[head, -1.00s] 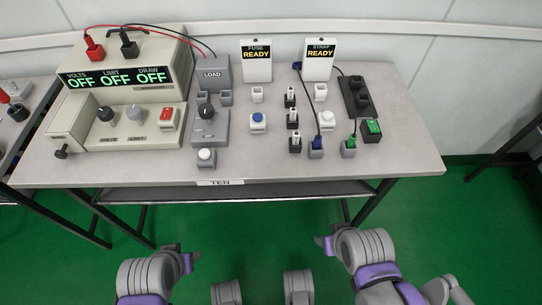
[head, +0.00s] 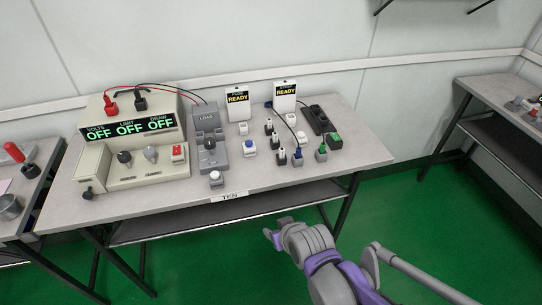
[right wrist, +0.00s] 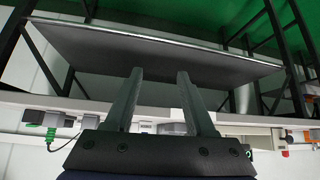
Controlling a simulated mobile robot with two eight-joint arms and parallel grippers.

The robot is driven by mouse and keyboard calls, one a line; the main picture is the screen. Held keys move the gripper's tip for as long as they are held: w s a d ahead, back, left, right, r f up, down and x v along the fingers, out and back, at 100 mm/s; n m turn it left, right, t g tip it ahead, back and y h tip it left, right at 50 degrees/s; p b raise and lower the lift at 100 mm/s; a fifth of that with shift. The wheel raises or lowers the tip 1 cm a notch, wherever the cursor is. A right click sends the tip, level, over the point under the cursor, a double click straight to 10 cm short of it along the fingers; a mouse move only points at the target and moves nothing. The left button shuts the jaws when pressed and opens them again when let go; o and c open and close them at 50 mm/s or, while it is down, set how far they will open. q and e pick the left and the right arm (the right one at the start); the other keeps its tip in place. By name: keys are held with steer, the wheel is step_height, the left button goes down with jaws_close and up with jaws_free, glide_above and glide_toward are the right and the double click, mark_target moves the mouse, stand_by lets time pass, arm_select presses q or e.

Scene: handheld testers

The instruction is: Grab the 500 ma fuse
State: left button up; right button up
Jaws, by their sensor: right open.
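Several small white fuses stand in dark holders in a column on the table. The far fuse (head: 268,126), the middle fuse (head: 274,139) and the near fuse (head: 282,155) show in the head view. Their ratings are too small to read, so I cannot tell which is 500 mA. My right gripper (head: 270,236) is in front of the table, below its top and apart from the fuses. In the right wrist view its two fingers (right wrist: 159,75) are spread with nothing between them. My left gripper is not in view.
The table (head: 345,165) also bears a power supply (head: 130,128) reading OFF, a grey load box (head: 208,145), a FUSE READY sign (head: 238,103), a STRAP READY sign (head: 285,97), and blue and green plugs with cables. A lower shelf (head: 180,222) runs under the tabletop.

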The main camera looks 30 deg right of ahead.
mark_target(281, 149)
steer(key=w+d+r+t+p, duration=0.1)
steer(key=w+d+r+p, duration=0.1)
steer(key=w+d+r, duration=0.1)
steer(key=w+d+r+m+t+h+p, duration=0.1)
steer(key=w+d+r+p, duration=0.1)
steer(key=w+r, duration=0.3)
steer(key=w+d+r+t+h+p, duration=0.1)
steer(key=w+d+r+t+p, duration=0.1)
steer(key=w+d+r+p, duration=0.1)
steer(key=shift+w+d+r+m, duration=0.15)
steer(key=shift+w+d+r, duration=0.15)
steer(key=shift+d, duration=0.2)
steer(key=shift+w+d+r+m, duration=0.15)
steer(key=shift+d+r, duration=0.25)
steer(key=shift+d, duration=0.05)
steer(key=x, duration=0.5)
steer(key=shift+w+d+b, duration=0.25)
steer(key=shift+b, duration=0.1)
steer(key=x, duration=0.5)
steer(key=shift+w+d+f+b, duration=0.1)
steer(key=shift+w+f+b, duration=0.05)
steer(key=shift+f+b, duration=0.2)
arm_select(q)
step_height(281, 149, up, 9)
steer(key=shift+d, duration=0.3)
arm_select(e)
steer(key=shift+r, duration=0.1)
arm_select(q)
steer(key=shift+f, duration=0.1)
